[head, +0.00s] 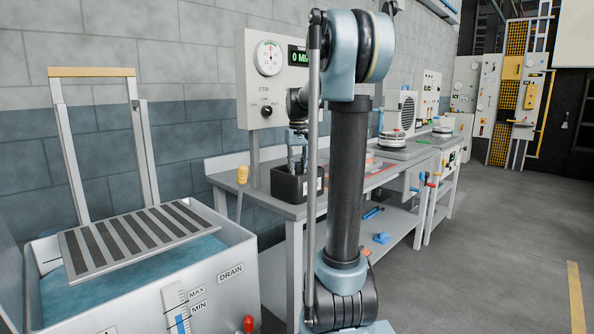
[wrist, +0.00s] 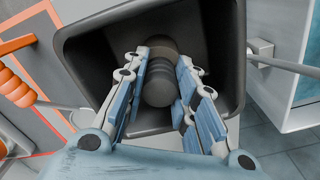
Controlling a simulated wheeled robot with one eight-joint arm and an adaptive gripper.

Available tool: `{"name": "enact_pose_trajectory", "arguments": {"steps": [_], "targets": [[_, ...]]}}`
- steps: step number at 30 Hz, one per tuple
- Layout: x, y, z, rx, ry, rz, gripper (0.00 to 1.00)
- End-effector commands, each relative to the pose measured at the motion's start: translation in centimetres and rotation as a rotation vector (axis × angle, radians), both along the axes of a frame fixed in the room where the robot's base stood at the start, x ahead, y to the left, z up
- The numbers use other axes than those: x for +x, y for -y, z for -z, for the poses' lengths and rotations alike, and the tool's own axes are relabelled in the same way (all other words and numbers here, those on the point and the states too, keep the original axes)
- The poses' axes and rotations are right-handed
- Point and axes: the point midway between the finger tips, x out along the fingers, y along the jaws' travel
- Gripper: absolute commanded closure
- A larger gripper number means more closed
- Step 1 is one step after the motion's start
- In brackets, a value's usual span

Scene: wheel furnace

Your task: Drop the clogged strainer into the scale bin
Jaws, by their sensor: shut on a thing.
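The strainer (wrist: 158,86), a dark grey ribbed cylinder, is between the fingers of my gripper (wrist: 165,68) in the wrist view. My gripper is shut on it and points down into the open mouth of a black bin, which I take for the scale bin (wrist: 85,50). In the head view the black bin (head: 287,186) with a white label stands on the left end of the workbench, and my gripper (head: 297,161) is right over it. The strainer cannot be made out there. The bin's floor is partly hidden by the strainer and fingers.
A water tank (head: 235,258) with a slatted rack (head: 140,240) stands left of the grey workbench (head: 225,179). A gauge panel (head: 270,85) is behind the bin. The floor at right is clear.

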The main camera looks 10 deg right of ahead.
Motion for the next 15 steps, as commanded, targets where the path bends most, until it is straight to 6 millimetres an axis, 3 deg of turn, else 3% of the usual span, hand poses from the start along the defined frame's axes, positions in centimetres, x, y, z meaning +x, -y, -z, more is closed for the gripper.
{"name": "enact_pose_trajectory", "arguments": {"steps": [15], "targets": [[0.01, 0.00, 0.82, 0.000, 0.000, 0.000, 1.00]]}}
